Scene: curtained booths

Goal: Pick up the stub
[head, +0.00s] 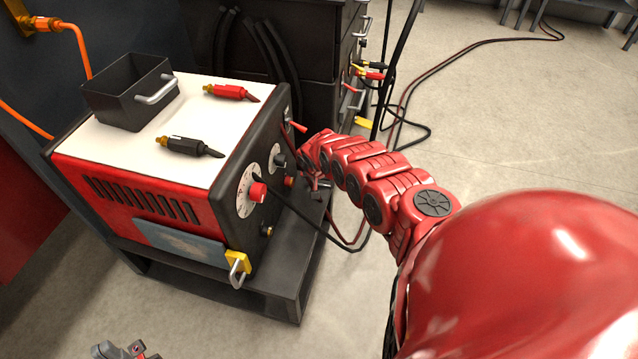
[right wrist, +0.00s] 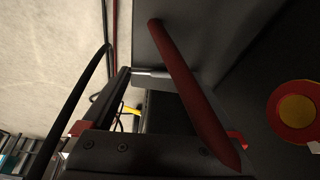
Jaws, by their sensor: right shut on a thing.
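A dark red tapered rod (right wrist: 190,85), seemingly the stub, crosses the right wrist view at a slant in front of a dark surface. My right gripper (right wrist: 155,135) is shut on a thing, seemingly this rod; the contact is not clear. In the head view my right arm reaches to the front panel of a red machine (head: 90,170), and the gripper (head: 302,150) is mostly hidden beside the panel. A small red piece (head: 299,127) shows just above it. My left gripper (head: 125,350) is cut off at the bottom edge; its jaws are unclear.
On the machine's white top lie a black tray (head: 105,98), a red connector (head: 230,92) and a black connector (head: 190,146). Red knobs (head: 258,192) stick out from the panel. A dark cabinet (head: 260,50) stands behind. Cables trail over open floor at right.

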